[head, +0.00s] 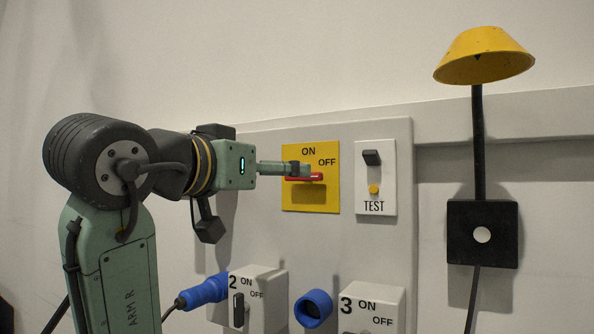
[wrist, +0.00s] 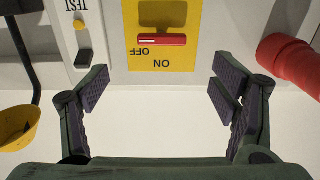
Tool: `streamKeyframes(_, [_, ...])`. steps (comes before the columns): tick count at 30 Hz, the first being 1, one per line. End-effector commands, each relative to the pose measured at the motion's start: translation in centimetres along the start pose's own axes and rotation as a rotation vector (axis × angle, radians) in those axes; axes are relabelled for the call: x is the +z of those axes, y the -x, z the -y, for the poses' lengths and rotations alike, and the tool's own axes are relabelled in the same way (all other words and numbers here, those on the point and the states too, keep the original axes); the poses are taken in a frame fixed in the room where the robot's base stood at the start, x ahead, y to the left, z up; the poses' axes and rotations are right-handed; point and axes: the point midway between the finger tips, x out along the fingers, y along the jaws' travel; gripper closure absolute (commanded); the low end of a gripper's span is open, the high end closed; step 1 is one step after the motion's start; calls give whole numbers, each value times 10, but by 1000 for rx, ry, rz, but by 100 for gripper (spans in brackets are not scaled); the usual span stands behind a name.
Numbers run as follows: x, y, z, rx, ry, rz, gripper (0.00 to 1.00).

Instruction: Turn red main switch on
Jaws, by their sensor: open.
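The red main switch (head: 318,177) is a bar handle on a yellow plate (head: 310,201) marked ON at the top and OFF at the right. The handle lies horizontal, its white-marked end toward OFF. In the wrist view, which is upside down, the red handle (wrist: 174,40) lies on the yellow plate (wrist: 180,62), beyond the fingertips and roughly centred between them. My gripper (head: 300,168) is in front of the plate and partly covers the handle. In the wrist view my gripper (wrist: 160,84) is wide open and empty, with no finger seen touching the handle.
A TEST panel (head: 376,190) with a black switch is just right of the plate. Below are grey boxes 2 (head: 262,284) and 3 (head: 384,298), and blue connectors (head: 313,308). A yellow lamp (head: 484,58) stands right. A red cylindrical part (wrist: 288,62) shows in the wrist view.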

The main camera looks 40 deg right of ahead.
Motion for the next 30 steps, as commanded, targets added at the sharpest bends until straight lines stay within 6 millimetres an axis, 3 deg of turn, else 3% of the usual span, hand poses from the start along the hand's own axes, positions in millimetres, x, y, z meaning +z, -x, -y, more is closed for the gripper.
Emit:
streamKeyframes(15, [-2, -88, 2, -3, 3, 0, 20])
streamKeyframes(21, [-1, -100, 2, -3, 1, -2, 20])
streamKeyframes(30, [0, -101, 2, -4, 1, -3, 23])
